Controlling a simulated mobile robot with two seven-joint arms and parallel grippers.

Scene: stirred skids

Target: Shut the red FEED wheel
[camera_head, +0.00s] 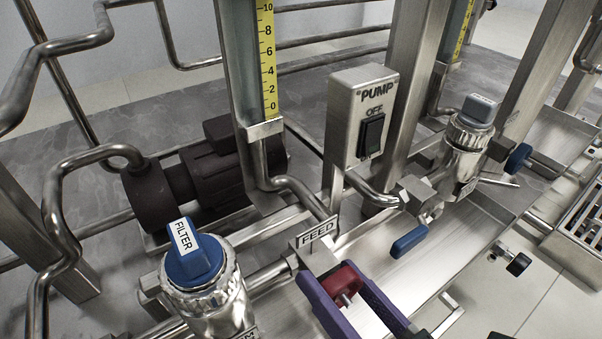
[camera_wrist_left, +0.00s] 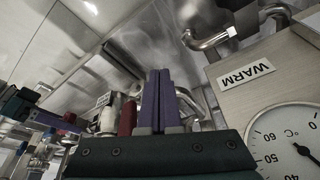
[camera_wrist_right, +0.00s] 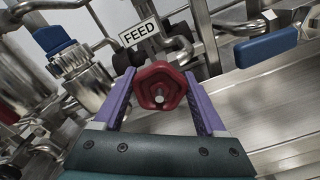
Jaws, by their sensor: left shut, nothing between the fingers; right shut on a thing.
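The red FEED wheel (camera_wrist_right: 160,87) sits below the white FEED label (camera_wrist_right: 140,32) in the right wrist view. In the head view the wheel (camera_head: 342,283) is partly hidden by my right gripper (camera_head: 345,287), under the FEED label (camera_head: 317,232). The purple fingers of my right gripper (camera_wrist_right: 160,98) are shut on the wheel, one on each side of its rim. My left gripper (camera_wrist_left: 158,85) is shut and empty in the left wrist view, its purple fingers together. The left gripper does not show in the head view.
A blue FILTER knob (camera_head: 190,259) on a metal housing stands left of the wheel. A blue lever (camera_head: 410,242) lies to the right. A WARM label (camera_wrist_left: 247,75) and a dial (camera_wrist_left: 288,140) are beside my left gripper.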

